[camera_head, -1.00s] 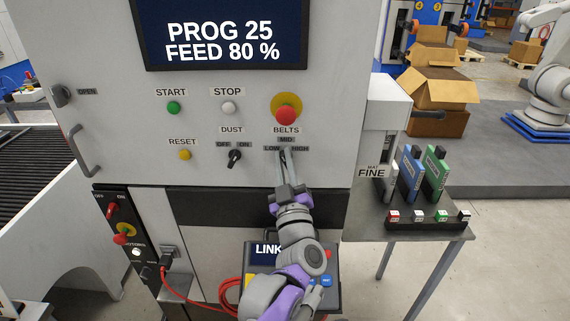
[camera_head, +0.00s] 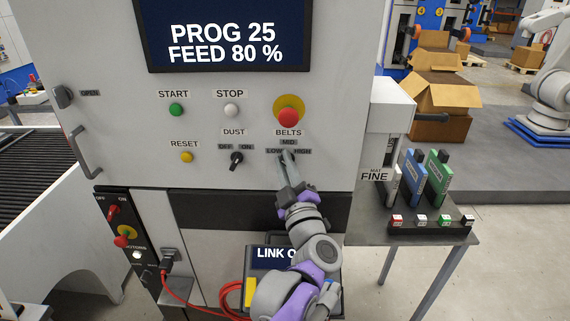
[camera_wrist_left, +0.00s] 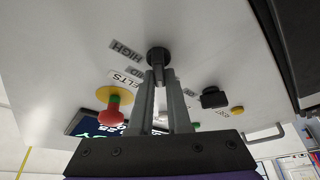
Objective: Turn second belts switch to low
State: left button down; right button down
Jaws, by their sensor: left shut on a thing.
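The belts switch is a small dark rotary knob below the BELTS label (camera_head: 289,132), with LOW, MID and HIGH plates around it. In the head view my left gripper (camera_head: 287,156) covers it from below. In the left wrist view the round black belts switch (camera_wrist_left: 158,57) sits at the tips of my left gripper (camera_wrist_left: 160,74). Its two grey fingers are shut on the knob, one on each side. The knob's pointer is hidden, so I cannot tell its setting. My right gripper is not in view.
A red mushroom button (camera_head: 288,117) on a yellow disc is above the switch. The dust switch (camera_head: 236,158) is to its left. A pendant (camera_head: 270,257) with a red cable is below, partly behind my arm. A side table (camera_head: 405,239) stands at right.

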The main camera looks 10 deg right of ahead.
pick_arm(q)
jog(key=c, duration=0.9)
grip_release()
jog(key=shift+o, duration=0.2)
jog(key=b+v, duration=0.2)
jog(key=v, duration=0.9)
jog(key=shift+w+a, duration=0.1)
jog(key=shift+w, duration=0.05)
